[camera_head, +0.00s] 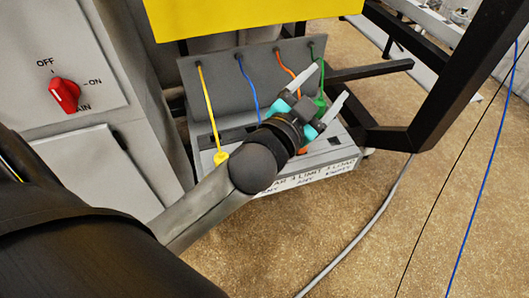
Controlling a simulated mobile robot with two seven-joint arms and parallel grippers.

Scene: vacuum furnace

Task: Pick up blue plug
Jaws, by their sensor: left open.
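A blue cable (248,90) hangs from a hole in the grey sloped panel (215,88) and runs down toward the socket strip. Its lower end goes behind my left gripper, so the blue plug itself is hidden. My left gripper (334,81) reaches in from the lower left over the panel. Its two pale fingers are open and point to the upper right. They are to the right of the blue cable, near the green plug (320,101). I cannot tell whether they touch it. My right gripper is not in view.
A yellow plug (221,157) sits on the labelled socket strip (325,170) at left. An orange cable (287,66) hangs close to my gripper. A black frame (440,95) stands at right. A red switch (64,95) is on the cabinet at left. The floor at lower right is mostly clear.

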